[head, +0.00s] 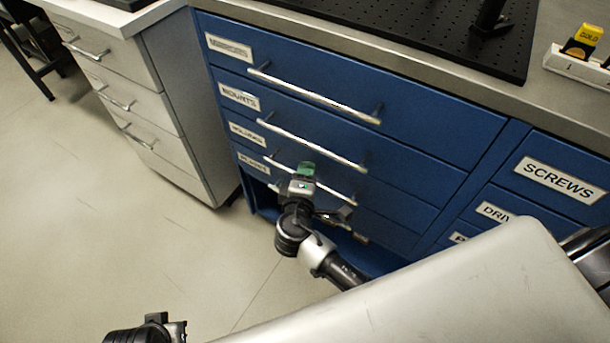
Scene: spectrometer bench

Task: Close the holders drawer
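The holders drawer (247,134) is the third labelled drawer down in the blue cabinet. Its silver handle (341,197) runs across the front and is partly hidden by my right gripper. The drawer front looks about in line with the drawers above; I cannot tell whether a small gap remains. My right gripper (306,172) is in front of this drawer, its green-tipped end over the handle. I cannot see whether it touches the handle or how its fingers stand. Part of my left gripper (172,328) shows at the bottom left, away from the cabinet, its fingers unclear.
The mirrors drawer (228,47) and mounts drawer (239,95) above look shut. A fourth labelled drawer (252,162) lies below. Right are the screws drawer (560,180) and others. A white drawer cabinet (130,95) stands left. The floor (90,220) in front is clear.

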